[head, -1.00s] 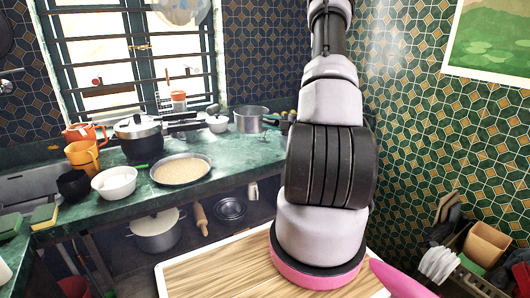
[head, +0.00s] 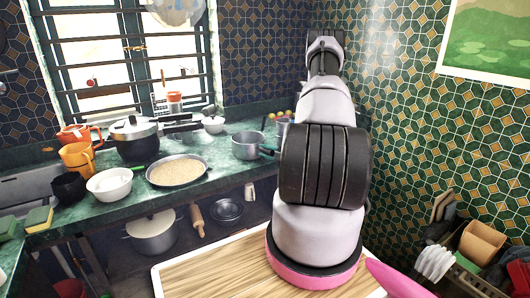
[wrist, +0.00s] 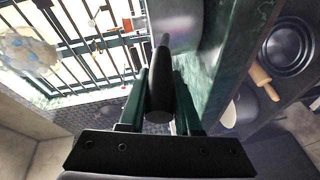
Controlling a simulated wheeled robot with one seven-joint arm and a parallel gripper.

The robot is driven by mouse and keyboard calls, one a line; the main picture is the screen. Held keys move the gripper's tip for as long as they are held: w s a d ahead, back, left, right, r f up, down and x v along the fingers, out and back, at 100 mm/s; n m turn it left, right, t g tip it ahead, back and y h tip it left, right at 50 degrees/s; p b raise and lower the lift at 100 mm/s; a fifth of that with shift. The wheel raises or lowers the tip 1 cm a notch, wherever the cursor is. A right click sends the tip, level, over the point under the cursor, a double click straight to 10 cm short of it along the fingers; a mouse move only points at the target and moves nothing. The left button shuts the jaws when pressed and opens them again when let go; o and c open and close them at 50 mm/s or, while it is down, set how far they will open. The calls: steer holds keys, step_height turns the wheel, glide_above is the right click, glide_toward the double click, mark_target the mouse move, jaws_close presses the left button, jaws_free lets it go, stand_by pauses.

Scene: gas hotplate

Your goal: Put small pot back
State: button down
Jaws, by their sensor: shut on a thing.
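The small pot (head: 248,146) is a grey metal pan with a dark handle, at the right end of the green counter, near its front edge. In the wrist view, part of its metal side (wrist: 178,28) shows at the top. My gripper (wrist: 160,95) is shut on the pot's black handle, with one green finger on each side. In the head view my arm hides the gripper. I cannot tell whether the pot's base touches the counter.
A wide pan of grain (head: 178,171), a white bowl (head: 110,184) and a pressure cooker (head: 134,138) stand left on the counter. A container with colourful round tops (head: 284,124) stands behind the pot. Below, a shelf holds a large pot (head: 152,232) and a rolling pin (head: 197,219).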

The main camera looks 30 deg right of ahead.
steer(key=c, duration=0.6)
jaws_free()
steer(key=shift+f, duration=0.1)
